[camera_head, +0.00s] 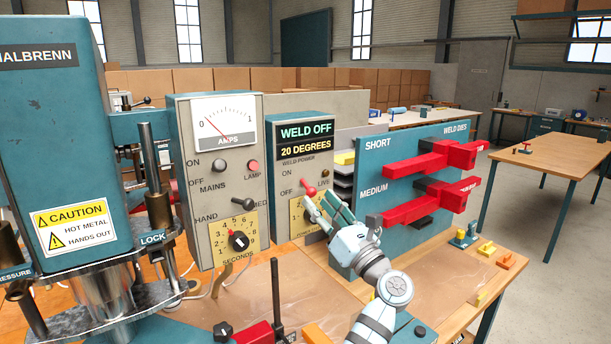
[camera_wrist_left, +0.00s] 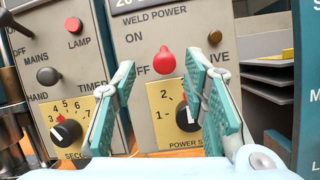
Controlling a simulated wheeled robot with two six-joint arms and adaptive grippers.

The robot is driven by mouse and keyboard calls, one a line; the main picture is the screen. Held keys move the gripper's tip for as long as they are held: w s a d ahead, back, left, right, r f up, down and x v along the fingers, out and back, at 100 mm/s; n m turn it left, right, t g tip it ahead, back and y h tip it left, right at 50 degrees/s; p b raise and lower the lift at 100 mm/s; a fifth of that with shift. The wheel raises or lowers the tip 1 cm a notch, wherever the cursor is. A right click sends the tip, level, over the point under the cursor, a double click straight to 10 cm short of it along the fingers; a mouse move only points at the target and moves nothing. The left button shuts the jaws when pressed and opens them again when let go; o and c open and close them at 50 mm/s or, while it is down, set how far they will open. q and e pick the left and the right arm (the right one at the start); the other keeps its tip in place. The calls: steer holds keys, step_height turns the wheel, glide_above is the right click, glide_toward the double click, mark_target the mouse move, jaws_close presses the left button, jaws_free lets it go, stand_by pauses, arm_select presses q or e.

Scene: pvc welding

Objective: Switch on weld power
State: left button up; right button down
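The weld power switch is a red-knobbed lever (camera_head: 309,187) on the grey weld panel (camera_head: 274,152), beside the OFF label and below ON. The panel display (camera_head: 306,137) reads WELD OFF and 20 DEGREES. The LIVE lamp (camera_head: 325,174) looks dark. My left gripper (camera_head: 322,205) is in front of the panel, just below and right of the lever in the head view. In the left wrist view the red knob (camera_wrist_left: 165,60) shows between the two spread teal fingers of my left gripper (camera_wrist_left: 160,72); I cannot tell whether they touch it. My right gripper is out of view.
The mains and timer panel (camera_head: 217,160) stands left, with the teal press (camera_head: 60,130) beyond it. A power dial (camera_wrist_left: 187,118) sits below the lever. Red weld dies (camera_head: 440,158) stick out from a teal board on the right. The bench front (camera_head: 440,280) holds small coloured parts.

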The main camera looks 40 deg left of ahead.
mark_target(314, 194)
arm_select(q)
steer(key=x, duration=0.2)
steer(key=w+p+x, duration=0.1)
steer(key=x, duration=0.1)
steer(key=shift+a, duration=0.35)
steer(key=shift+s+r, duration=0.1)
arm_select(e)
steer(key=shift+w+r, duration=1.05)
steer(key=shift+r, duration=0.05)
arm_select(q)
steer(key=shift+s, duration=0.1)
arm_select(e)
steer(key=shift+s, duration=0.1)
arm_select(q)
jaws_close()
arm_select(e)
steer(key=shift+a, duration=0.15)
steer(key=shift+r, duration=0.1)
